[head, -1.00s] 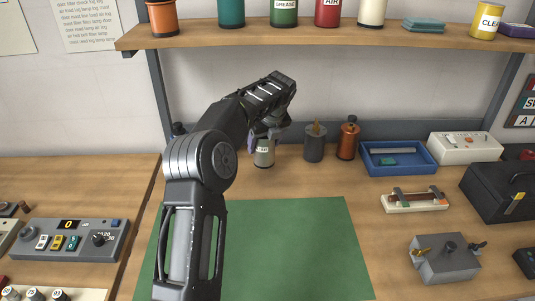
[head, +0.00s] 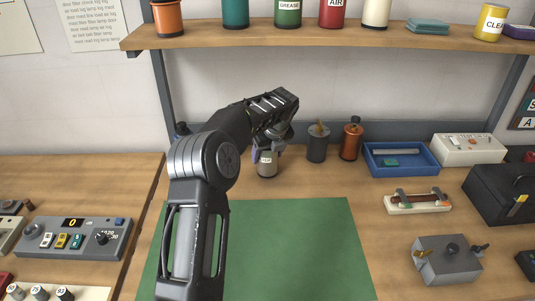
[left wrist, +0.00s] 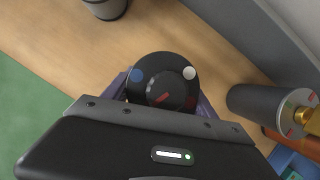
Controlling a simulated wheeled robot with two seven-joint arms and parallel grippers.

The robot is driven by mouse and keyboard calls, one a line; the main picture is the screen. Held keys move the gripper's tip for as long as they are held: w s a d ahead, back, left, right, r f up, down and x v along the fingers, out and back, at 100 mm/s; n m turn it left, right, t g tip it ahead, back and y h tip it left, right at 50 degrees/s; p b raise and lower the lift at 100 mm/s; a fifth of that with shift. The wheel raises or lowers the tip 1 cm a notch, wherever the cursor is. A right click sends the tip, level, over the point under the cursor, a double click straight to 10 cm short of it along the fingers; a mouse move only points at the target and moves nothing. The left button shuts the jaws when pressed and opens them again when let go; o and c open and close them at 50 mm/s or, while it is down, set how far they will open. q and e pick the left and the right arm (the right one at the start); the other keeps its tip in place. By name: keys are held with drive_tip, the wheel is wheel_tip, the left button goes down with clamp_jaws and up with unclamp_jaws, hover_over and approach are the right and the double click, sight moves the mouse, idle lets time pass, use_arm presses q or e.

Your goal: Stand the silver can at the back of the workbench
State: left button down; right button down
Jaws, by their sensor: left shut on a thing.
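The silver can (head: 267,166) is upright over the back part of the wooden workbench (head: 320,182), just behind the green mat. It has a pale label. My left gripper (head: 268,146) is shut on it from above. In the left wrist view the can's dark round top (left wrist: 163,80) shows between the purple finger pads, with a blue dot, a white dot and a red mark. The can's base looks at or very near the bench top; I cannot tell whether it touches. My right gripper is not in view.
A grey can (head: 318,146) and a copper can (head: 351,142) stand close right of the silver can. A blue tray (head: 376,170) lies farther right. A shelf (head: 300,37) with several cans hangs above. The green mat (head: 300,245) is clear.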

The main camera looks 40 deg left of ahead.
use_arm(q)
drive_tip(key=shift+c, duration=1.3)
unclamp_jaws()
drive_tip(key=shift+f, duration=0.15)
drive_tip(key=b+v, duration=0.1)
drive_tip(key=v, duration=1.1)
